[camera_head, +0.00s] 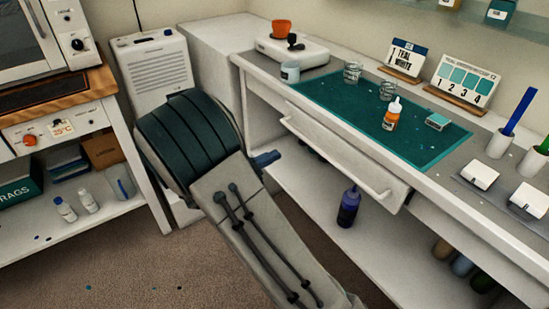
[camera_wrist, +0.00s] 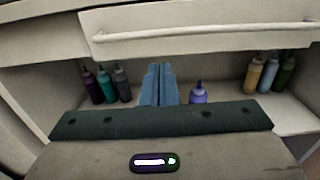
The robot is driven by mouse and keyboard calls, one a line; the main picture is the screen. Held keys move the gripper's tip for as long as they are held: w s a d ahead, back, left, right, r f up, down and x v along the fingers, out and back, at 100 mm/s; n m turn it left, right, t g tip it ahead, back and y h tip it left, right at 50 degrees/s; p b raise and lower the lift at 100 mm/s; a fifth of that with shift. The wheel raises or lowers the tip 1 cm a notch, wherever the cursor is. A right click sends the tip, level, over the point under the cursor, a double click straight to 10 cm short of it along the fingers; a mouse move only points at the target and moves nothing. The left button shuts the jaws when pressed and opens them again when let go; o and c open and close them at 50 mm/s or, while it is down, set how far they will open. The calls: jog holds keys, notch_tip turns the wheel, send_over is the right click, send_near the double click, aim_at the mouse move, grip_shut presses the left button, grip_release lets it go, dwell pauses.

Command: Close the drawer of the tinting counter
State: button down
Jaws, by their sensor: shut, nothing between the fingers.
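The tinting counter (camera_head: 480,205) runs along the right in the head view. Its white drawer (camera_head: 345,158) stands out from the counter front, partly open; how far is hard to tell. A long bar handle crosses the drawer front, which also shows at the top of the wrist view (camera_wrist: 200,22), with its handle (camera_wrist: 205,34). My gripper (camera_head: 267,159) has blue fingers and is beside the drawer's left end in the head view, apart from it. In the wrist view my gripper (camera_wrist: 158,72) is shut and empty, pointing under the drawer toward the shelf.
A purple bottle (camera_head: 348,206) stands on the lower shelf, with several other bottles (camera_wrist: 105,84) farther back. A teal mat (camera_head: 345,112) with cups and an orange-labelled bottle (camera_head: 391,116) lies on the counter. A white appliance (camera_head: 153,70) stands behind my arm.

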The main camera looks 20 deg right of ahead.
aim_at(312, 138)
jog(key=b+x, duration=0.1)
jog(key=x, duration=1)
jog(key=shift+d+b, duration=0.2)
jog(key=shift+b, duration=0.2)
